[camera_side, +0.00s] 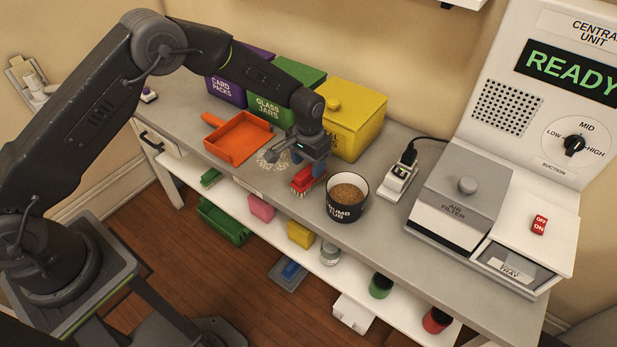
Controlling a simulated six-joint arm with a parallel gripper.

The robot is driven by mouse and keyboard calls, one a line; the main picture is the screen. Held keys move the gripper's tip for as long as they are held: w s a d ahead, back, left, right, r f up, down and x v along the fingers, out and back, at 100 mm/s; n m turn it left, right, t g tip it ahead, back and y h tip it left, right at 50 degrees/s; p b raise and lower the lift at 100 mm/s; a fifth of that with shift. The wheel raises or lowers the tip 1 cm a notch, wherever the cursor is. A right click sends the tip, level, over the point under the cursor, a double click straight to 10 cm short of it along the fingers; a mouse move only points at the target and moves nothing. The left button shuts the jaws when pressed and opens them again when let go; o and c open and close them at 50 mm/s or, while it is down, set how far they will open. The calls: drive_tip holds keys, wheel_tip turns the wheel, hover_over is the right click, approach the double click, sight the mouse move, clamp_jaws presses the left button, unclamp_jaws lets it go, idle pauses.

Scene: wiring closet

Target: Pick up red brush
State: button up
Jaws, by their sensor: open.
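The red brush (303,183) lies on the grey worktop near its front edge, left of a black tub. Its pale bristles show along its lower side. My gripper (317,172) points down at the brush and hides part of its top and right end. The jaws are open. Whether the fingers touch the brush or straddle it cannot be told from this view.
An orange dustpan (238,139) and pale crumbs (272,158) lie left of the brush. The crumb tub (346,198) stands close on the right. A yellow bin (352,115) and green bin (270,95) stand behind. An air filter unit (462,190) is further right.

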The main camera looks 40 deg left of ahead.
drive_tip(key=shift+f, duration=1.35)
drive_tip(key=shift+c, duration=0.3)
drive_tip(key=c, duration=1)
drive_tip(key=shift+o, duration=0.2)
drive_tip(key=shift+r, duration=0.15)
wheel_tip(320, 180, up, 4)
drive_tip(key=shift+r, duration=0.15)
drive_tip(key=s+a+r, duration=0.3)
drive_tip(key=a+r, duration=0.3)
drive_tip(key=a, duration=0.5)
drive_tip(key=shift+s+r, duration=0.15)
drive_tip(key=shift+r, duration=0.1)
drive_tip(key=shift+a, duration=0.1)
